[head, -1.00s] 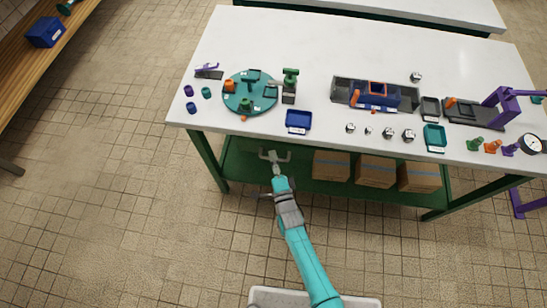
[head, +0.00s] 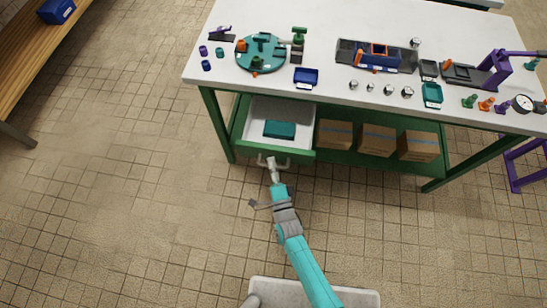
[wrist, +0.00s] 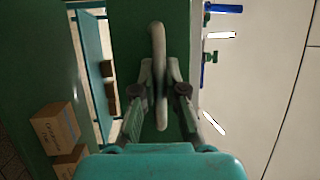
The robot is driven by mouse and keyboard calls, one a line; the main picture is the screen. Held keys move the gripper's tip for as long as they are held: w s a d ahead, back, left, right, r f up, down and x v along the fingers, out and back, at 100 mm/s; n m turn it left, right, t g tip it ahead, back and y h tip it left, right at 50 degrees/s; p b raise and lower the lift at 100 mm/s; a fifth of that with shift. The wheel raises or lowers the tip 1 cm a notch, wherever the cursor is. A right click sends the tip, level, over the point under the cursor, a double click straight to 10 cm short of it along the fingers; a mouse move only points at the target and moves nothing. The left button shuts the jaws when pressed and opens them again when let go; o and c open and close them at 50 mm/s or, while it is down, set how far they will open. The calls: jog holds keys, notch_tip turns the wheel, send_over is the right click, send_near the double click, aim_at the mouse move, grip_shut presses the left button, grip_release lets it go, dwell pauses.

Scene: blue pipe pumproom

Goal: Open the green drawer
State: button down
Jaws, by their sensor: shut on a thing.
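The green drawer (head: 265,153) sits under the left part of the white-topped bench and is pulled out, its pale inside showing. A teal box (head: 280,129) lies in it. My gripper (head: 267,160) is at the drawer's front. In the wrist view my gripper (wrist: 161,92) is shut on the light grey bar handle (wrist: 158,45), with one finger on each side of it. The green drawer front (wrist: 180,30) fills the middle of that view.
Several cardboard boxes (head: 377,139) stand on the green shelf right of the drawer. The white bench top (head: 330,25) carries a teal turntable (head: 260,53), a blue tray (head: 306,78) and other small parts. The tiled floor (head: 130,200) is clear in front and to the left.

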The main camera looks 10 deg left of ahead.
jog(key=shift+s, duration=0.45)
jog(key=c, duration=1.2)
grip_release()
jog(key=v, duration=1.2)
